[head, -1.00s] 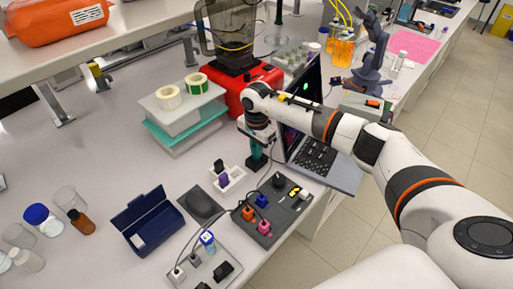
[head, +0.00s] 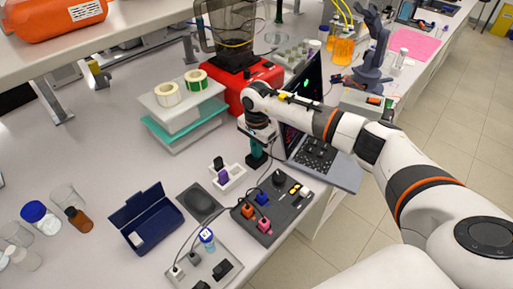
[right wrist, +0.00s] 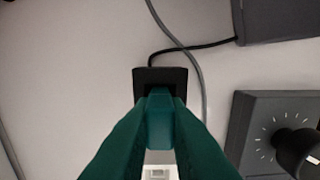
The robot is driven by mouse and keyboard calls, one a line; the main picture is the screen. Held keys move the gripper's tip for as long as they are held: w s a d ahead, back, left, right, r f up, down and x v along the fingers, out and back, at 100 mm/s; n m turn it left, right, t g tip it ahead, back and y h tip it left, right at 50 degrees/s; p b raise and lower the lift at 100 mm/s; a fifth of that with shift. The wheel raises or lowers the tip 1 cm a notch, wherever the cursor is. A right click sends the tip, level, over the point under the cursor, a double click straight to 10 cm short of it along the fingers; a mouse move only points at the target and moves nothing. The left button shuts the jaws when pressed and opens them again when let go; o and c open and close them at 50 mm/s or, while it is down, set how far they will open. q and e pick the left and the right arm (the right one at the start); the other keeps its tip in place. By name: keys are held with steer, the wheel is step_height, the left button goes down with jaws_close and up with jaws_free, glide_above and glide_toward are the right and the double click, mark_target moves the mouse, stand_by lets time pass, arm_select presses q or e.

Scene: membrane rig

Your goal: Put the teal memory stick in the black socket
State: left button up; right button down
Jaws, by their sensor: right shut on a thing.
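My right gripper (right wrist: 160,105) is shut on the teal memory stick (right wrist: 160,125), which shows between the dark teal fingers. In the head view the right gripper (head: 256,148) points down beside the laptop. The black socket (right wrist: 148,77), with a dark cable from its far side, lies under the fingertips in the right wrist view. It shows as a small dark block (head: 257,163) in the head view. The stick's lower end overlaps the socket's opening; I cannot tell how deep it sits, if at all. My left gripper is not in view.
A laptop (head: 318,155) stands close to the right of the gripper. A white holder (head: 230,181) with dark and purple sticks is at front left. A dark panel (head: 272,222) with a knob and coloured plugs lies in front. A red machine (head: 262,78) stands behind.

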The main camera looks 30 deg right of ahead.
steer(key=shift+f, duration=0.1)
steer(key=c, duration=1.3)
jaws_free()
steer(key=shift+c, duration=0.2)
step_height(320, 180, up, 11)
steer(key=b, duration=0.3)
steer(key=shift+f, duration=0.2)
steer(key=shift+r, duration=0.75)
steer(key=shift+f, duration=0.1)
